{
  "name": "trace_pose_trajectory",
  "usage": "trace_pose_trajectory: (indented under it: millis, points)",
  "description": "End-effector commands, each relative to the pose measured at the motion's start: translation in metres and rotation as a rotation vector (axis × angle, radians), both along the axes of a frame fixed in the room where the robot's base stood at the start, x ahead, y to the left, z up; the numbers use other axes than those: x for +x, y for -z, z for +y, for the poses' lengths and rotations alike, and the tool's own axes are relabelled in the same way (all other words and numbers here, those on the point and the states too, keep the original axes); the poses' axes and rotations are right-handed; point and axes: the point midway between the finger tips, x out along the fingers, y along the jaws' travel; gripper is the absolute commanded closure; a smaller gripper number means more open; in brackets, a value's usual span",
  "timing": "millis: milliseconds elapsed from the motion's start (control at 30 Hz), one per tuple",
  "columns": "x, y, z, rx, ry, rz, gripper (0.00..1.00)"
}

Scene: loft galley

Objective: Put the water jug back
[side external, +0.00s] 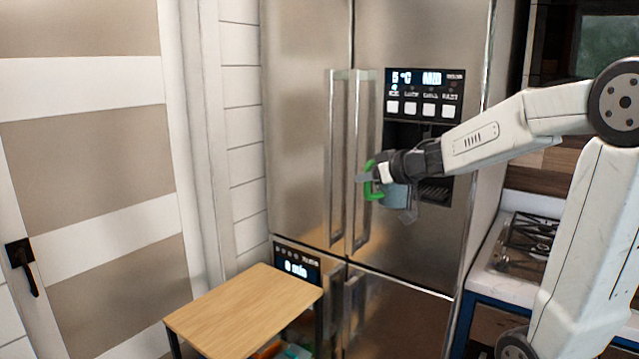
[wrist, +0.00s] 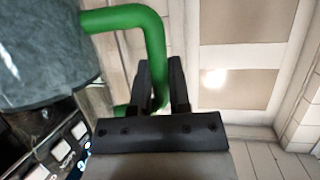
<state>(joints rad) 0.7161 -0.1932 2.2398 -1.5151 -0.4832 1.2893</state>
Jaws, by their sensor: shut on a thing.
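The water jug (side external: 396,195) has a green handle and a grey-blue, partly see-through body. My gripper (side external: 374,174) is shut on the green handle and holds the jug in the air in front of the fridge. In the wrist view the jug body (wrist: 42,48) fills the upper left. The handle (wrist: 128,18) bends down between the two dark fingers (wrist: 160,75) of my gripper. The dispenser recess (side external: 434,188) in the fridge door is behind the jug and to its right, partly hidden by my arm and the jug.
The steel fridge (side external: 300,130) has two long vertical door handles (side external: 338,160) just left of the jug. A control panel (side external: 424,95) sits above the recess. A small wooden table (side external: 245,312) stands at lower left. A stove (side external: 530,240) is at right.

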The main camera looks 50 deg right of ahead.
Motion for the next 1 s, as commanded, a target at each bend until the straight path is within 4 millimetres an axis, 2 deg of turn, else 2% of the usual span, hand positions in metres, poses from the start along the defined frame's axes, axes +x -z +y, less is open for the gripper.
trace_pose_trajectory:
  millis: [167, 367, 700, 1000]
  points:
    - [0.014, 0.009, 0.006, 0.0, -0.036, 0.001, 1.0]
    - [0.043, 0.029, 0.022, 0.002, -0.109, 0.002, 1.0]
    - [0.1, 0.08, 0.062, -0.001, -0.238, 0.003, 1.0]
    - [0.14, 0.134, 0.102, -0.002, -0.316, 0.005, 1.0]
